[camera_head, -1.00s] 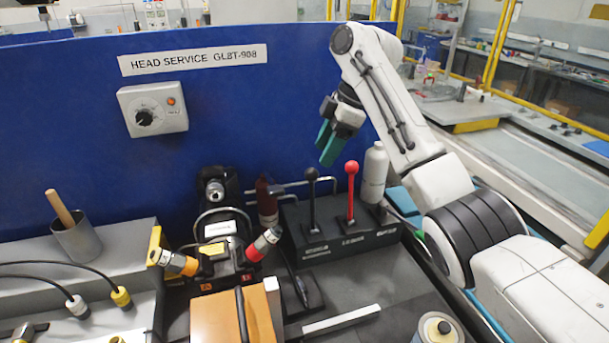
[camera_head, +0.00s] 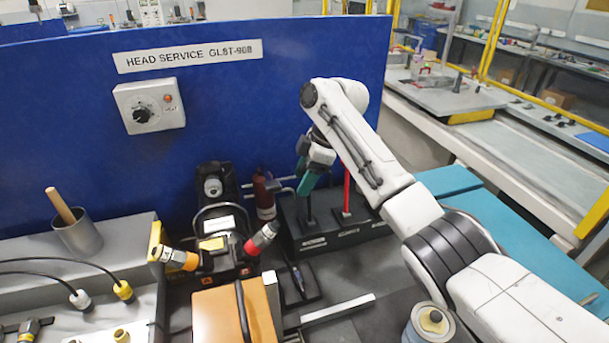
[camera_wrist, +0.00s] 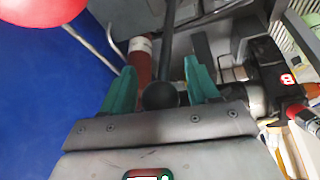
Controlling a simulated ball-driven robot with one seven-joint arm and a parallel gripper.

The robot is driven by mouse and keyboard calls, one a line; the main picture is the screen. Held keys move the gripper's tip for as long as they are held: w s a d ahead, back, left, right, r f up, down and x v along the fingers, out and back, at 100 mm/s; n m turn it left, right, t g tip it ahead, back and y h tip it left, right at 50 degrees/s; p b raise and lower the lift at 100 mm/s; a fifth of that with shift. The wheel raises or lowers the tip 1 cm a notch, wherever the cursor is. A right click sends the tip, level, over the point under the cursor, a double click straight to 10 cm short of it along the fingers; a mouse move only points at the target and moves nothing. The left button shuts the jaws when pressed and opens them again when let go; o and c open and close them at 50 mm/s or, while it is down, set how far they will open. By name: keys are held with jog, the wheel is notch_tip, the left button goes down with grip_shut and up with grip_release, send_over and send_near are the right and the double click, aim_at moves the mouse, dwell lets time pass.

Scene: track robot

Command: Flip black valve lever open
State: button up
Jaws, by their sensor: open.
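The black lever (camera_head: 309,207) stands upright on a black valve block (camera_head: 330,239). Its top is hidden behind my gripper in the head view. In the wrist view its round black knob (camera_wrist: 160,95) lies between the two teal fingers, with the stem running up the picture. My gripper (camera_head: 305,180) is open around the knob; I cannot tell whether either finger touches it. The red lever (camera_head: 347,192) stands just to the right on the same block, its knob hidden by my arm. That red knob (camera_wrist: 42,8) shows at the wrist view's top left.
A red bottle (camera_head: 265,192) stands left of the block, close to the back blue panel (camera_head: 200,110). A red-tipped connector (camera_head: 262,238) and an orange box (camera_head: 215,318) are in front to the left. A round can (camera_head: 430,325) stands at the front right.

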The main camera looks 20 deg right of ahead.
jog(key=shift+c, duration=0.2)
grip_shut()
dwell(0.3)
